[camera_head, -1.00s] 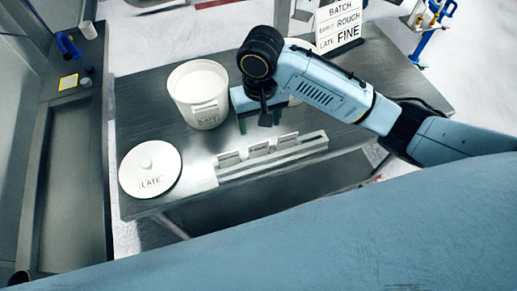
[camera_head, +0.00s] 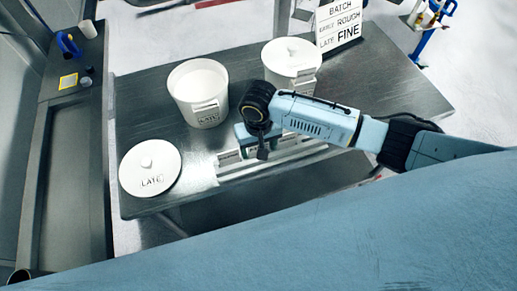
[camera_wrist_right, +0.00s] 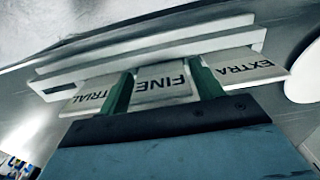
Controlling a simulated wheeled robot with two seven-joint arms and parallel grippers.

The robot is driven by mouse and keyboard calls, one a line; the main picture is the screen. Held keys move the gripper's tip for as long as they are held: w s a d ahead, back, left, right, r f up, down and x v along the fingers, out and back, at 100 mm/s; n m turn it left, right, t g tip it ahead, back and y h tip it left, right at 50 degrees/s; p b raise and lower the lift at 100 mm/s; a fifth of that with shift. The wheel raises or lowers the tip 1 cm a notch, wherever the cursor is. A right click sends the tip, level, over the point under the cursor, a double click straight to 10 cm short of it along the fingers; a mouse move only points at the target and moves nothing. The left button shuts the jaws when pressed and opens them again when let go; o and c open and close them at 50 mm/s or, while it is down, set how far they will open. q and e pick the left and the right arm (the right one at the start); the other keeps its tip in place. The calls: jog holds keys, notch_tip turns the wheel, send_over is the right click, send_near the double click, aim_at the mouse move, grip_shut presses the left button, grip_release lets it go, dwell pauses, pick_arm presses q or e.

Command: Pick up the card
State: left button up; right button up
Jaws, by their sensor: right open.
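Three cards stand in a pale slotted holder (camera_head: 312,151) near the front of the table. In the right wrist view they read TRIAL (camera_wrist_right: 88,97), FINE (camera_wrist_right: 163,84) and EXTRA (camera_wrist_right: 240,66), upside down there, along the holder's rail (camera_wrist_right: 150,54). My right gripper (camera_wrist_right: 160,68) is open, with one green finger on each side of the FINE card. Whether the fingers touch it I cannot tell. In the head view my right gripper (camera_head: 252,152) is low over the holder and hides the middle card. My left gripper is not in view.
An open white tub (camera_head: 197,88) of pale powder stands behind the holder, and a lidded tub (camera_head: 291,60) stands further right. A round lid marked LATE (camera_head: 150,168) lies at the left. A sign (camera_head: 339,25) stands at the back.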

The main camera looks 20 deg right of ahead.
jog(key=shift+f, duration=0.25)
jog(key=c, duration=0.7)
jog(key=shift+r, duration=0.1)
jog(key=shift+c, duration=0.2)
